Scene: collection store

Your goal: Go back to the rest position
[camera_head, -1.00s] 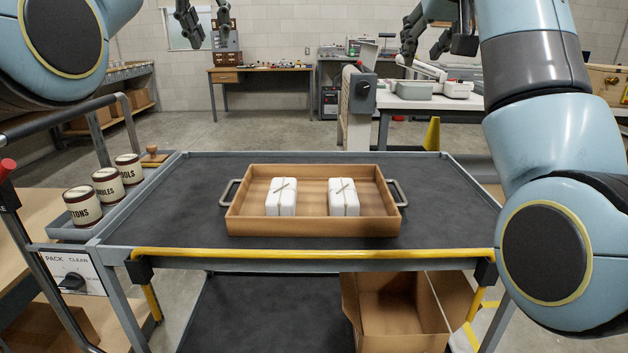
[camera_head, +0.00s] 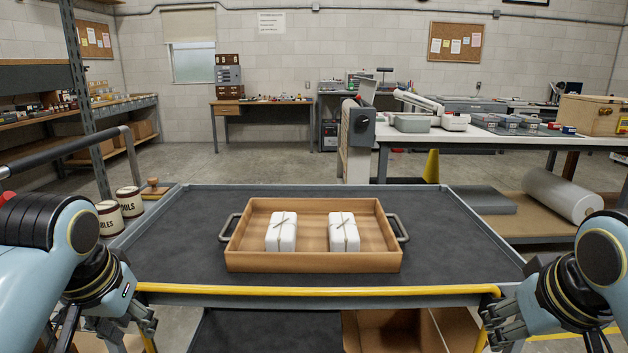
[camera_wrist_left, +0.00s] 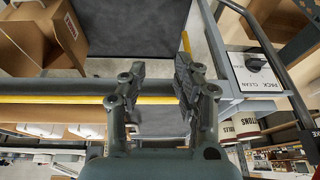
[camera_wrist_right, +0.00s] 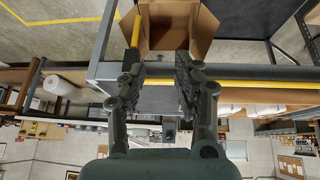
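My left gripper (camera_wrist_left: 160,85) is low at the left of the head view, in front of the cart's yellow front bar; in the left wrist view its fingers are apart with nothing between them. My right gripper (camera_wrist_right: 160,85) is low at the right of the head view, near the cart's front right corner. In the right wrist view its fingers are apart and empty. A wooden tray (camera_head: 312,262) with two side handles sits on the dark cart top, holding two white tied packages (camera_head: 281,232) (camera_head: 344,232) side by side, clear of both grippers.
The cart top (camera_head: 180,235) is bare around the tray. Labelled cans (camera_head: 129,202) stand at its left side. An open cardboard box (camera_head: 385,330) is on the shelf below. A white worktable (camera_head: 480,138) stands behind at right, and a rolled sheet (camera_head: 562,193) lies under it.

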